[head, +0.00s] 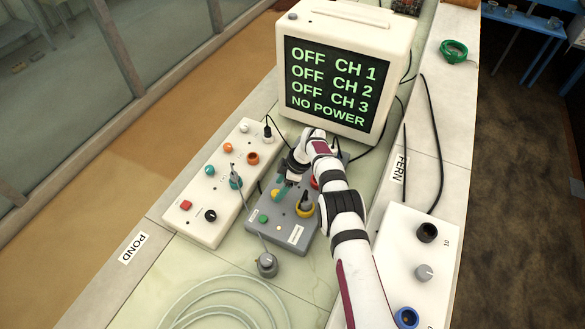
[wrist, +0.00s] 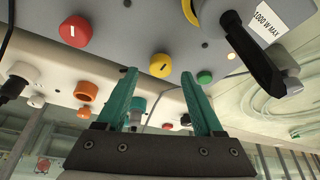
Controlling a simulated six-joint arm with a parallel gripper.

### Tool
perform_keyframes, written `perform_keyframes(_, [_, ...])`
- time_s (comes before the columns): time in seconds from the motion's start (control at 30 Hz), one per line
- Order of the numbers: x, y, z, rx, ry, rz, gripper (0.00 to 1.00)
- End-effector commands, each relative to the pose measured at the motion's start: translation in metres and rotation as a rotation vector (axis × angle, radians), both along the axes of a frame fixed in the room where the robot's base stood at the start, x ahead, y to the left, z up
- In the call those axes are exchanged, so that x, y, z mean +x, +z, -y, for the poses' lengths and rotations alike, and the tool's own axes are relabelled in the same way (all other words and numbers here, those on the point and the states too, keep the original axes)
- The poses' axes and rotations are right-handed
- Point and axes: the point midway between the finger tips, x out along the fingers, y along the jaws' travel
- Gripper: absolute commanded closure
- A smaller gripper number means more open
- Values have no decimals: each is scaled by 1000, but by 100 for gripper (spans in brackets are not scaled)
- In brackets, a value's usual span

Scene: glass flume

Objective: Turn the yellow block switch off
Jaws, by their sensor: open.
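The yellow block switch (wrist: 160,66), a round yellow button with a dark mark, sits on the grey block (wrist: 125,45) in the wrist view. It also shows as a small yellow spot (head: 276,194) on the grey block in the head view. A red button (wrist: 76,31) with a white mark and a smaller green button (wrist: 204,77) flank it. My gripper (wrist: 158,73) has teal fingers spread apart, with nothing between them but the view of the yellow button. In the head view my gripper (head: 283,188) hangs over the grey block; contact cannot be told.
A screen (head: 337,82) behind reads OFF for CH 1, CH 2, CH 3 and NO POWER. A white panel (head: 222,196) with knobs and buttons lies left. A black-handled yellow knob (head: 304,208) is close by. A cable (head: 403,155) and white box (head: 400,262) lie right.

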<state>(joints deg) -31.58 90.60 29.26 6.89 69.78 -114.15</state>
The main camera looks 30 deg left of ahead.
Motion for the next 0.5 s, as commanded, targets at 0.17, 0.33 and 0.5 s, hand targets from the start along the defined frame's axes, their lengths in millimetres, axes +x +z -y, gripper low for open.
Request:
perform_keyframes(0.17, [9,55,20,2,-3,5,31])
perform_keyframes(0.33, [16,98,37,1,-2,3,31])
perform_keyframes(0.5, [20,121,46,1,-1,2,31])
